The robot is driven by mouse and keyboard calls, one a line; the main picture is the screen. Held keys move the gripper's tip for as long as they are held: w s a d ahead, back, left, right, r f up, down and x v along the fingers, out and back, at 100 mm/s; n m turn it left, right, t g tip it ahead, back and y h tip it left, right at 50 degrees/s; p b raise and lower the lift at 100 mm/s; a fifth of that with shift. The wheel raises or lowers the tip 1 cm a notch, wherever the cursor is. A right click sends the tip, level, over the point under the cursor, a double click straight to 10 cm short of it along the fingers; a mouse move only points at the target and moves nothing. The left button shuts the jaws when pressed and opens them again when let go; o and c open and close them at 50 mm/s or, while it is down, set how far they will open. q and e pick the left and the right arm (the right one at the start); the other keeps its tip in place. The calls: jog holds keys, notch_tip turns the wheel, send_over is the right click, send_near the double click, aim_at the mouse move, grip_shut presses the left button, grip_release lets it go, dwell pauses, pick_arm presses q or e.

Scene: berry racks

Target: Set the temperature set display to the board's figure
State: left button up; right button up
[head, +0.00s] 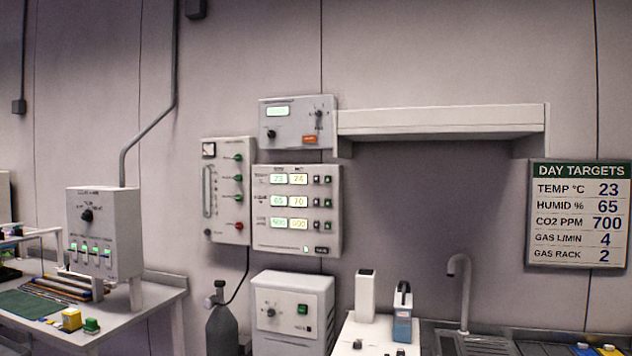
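The day targets board (578,259) hangs on the wall at the right and reads TEMP °C 23. A white control panel (262,240) is on the wall at the centre, with three rows of paired displays. In its top row, the left green display (279,179) seems to read 23 and the right yellowish display (299,179) seems to read 24. The column headings are too small to tell which is the set one. Two small dark buttons (322,179) sit right of the top row. Neither of my grippers is in view.
A grey box (298,139) with a display and knobs is above the panel, and a gas panel (226,220) is left of it. A white shelf (440,119) juts out at upper right. Below stand a white cabinet (292,285), a gas cylinder (222,325) and a tap (464,290).

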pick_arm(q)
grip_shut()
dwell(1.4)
